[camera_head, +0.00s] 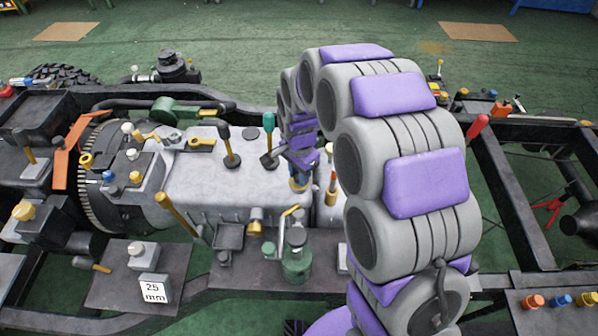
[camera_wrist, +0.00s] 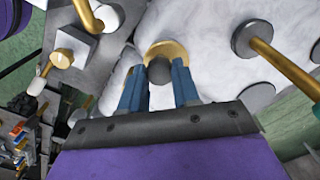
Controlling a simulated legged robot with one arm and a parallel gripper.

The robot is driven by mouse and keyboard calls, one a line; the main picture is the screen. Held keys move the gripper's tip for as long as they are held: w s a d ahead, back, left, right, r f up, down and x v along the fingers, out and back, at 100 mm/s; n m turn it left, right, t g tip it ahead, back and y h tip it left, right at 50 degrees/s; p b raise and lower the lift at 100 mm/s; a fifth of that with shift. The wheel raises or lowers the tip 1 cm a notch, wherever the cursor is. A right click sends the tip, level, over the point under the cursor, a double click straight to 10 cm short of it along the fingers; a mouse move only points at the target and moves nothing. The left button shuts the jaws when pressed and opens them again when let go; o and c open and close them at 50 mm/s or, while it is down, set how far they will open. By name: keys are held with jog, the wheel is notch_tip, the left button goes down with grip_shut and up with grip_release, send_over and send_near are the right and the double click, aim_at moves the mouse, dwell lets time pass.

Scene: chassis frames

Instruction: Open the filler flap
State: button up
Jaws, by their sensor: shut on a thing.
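A round brass piece (camera_wrist: 166,49) with a dark grey knob (camera_wrist: 160,72) stands on the pale grey engine housing. It may be the filler flap; no label shows. My gripper (camera_wrist: 159,67) has its two blue fingers on either side of the knob, shut on it. In the head view my gripper (camera_head: 299,180) reaches down to the right end of the pale housing (camera_head: 190,185). There the brass piece is mostly hidden by my fingers and arm. I cannot tell whether the flap is lifted.
A dark-handled lever (camera_head: 229,147) and a green-handled lever (camera_head: 269,140) stand close left of my gripper. A yellow-and-red post (camera_head: 331,185) is close on the right. A green canister (camera_head: 296,262) stands in front. Black frame rails surround the engine.

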grip_shut()
